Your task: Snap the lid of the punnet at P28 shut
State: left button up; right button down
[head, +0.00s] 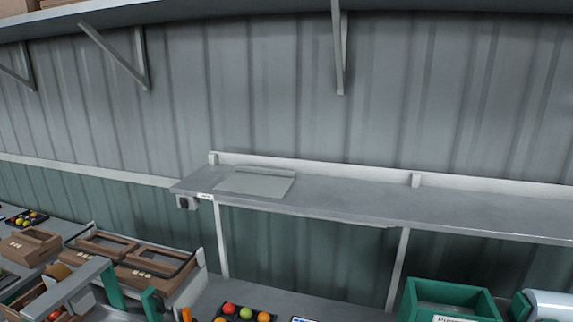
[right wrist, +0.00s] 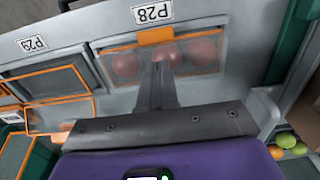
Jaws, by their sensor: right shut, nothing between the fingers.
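The P28 label (right wrist: 152,13) shows upside down at the top of the right wrist view. Below it is a punnet (right wrist: 199,71) with an orange edge, an orange tab and red tomatoes seen through its clear top. I cannot tell whether its lid is fully down. My right gripper (right wrist: 160,68) is shut and empty, its fingertips over the middle of the punnet near the tab. I cannot tell whether they touch it. The fingers hide part of the tomatoes. The P28 punnet cannot be made out in the head view, and neither gripper shows there.
The P29 label (right wrist: 32,44) marks the neighbouring place, with orange-edged clear panels (right wrist: 50,84) below it. In the head view, brown cartons (head: 150,264) stand at lower left, a tomato tray (head: 246,314) at bottom centre and a green crate (head: 450,298) at lower right. A grey shelf (head: 350,205) runs along the wall.

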pick_arm(q)
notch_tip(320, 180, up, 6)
jog(key=p, duration=0.5)
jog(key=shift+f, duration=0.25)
pick_arm(e)
notch_tip(320, 180, up, 6)
jog(key=shift+r, duration=0.15)
